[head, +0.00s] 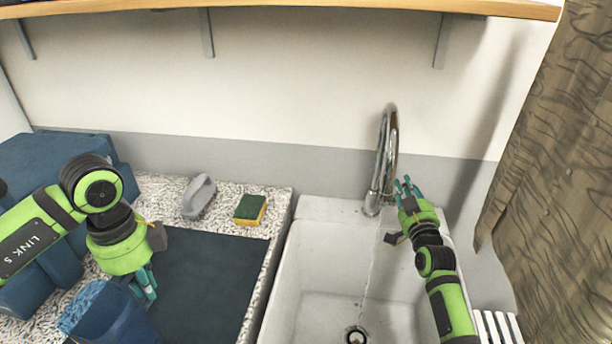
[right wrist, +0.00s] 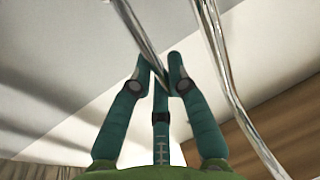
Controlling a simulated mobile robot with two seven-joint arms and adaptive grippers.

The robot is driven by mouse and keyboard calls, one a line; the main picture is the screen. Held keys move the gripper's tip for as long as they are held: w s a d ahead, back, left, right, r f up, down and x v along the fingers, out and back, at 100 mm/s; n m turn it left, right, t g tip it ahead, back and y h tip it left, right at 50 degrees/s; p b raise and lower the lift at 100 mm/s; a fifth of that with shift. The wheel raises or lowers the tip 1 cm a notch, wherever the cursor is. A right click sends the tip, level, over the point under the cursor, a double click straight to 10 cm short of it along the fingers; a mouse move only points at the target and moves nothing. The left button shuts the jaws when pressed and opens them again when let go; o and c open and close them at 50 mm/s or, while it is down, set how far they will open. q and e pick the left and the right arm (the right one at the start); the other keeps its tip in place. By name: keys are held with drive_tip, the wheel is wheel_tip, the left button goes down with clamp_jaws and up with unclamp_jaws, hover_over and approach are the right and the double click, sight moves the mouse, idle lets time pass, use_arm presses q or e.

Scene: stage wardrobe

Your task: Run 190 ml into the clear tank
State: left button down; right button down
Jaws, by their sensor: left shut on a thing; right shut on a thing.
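A tank-like vessel (head: 118,318), looking dark blue, is at the lower left over the dark mat, partly cut off by the bottom edge. My left gripper (head: 147,284) is shut on its rim side. The chrome tap (head: 386,150) stands behind the white sink (head: 318,250). A thin stream of water (head: 370,265) falls from it into the sink, clear of the vessel. My right gripper (head: 406,188) is beside the tap, shut on a thin chrome lever (right wrist: 146,32), which shows between its fingers in the right wrist view. The vessel's water level cannot be read.
A dark mat (head: 205,265) covers part of the speckled counter. A yellow-green sponge (head: 250,210) and a grey handled object (head: 198,196) lie behind it. Blue boxes (head: 60,160) stand at left. A brown curtain (head: 550,180) hangs at right. The sink basin looks empty around its drain (head: 355,335).

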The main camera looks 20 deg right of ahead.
drive_tip(key=shift+s+a+f+t+b, duration=0.1)
drive_tip(key=shift+s+t+b, duration=0.05)
drive_tip(key=shift+t+b, duration=0.15)
drive_tip(key=c, duration=1.2)
unclamp_jaws()
drive_tip(key=shift+o, duration=0.2)
drive_tip(key=v, duration=1.2)
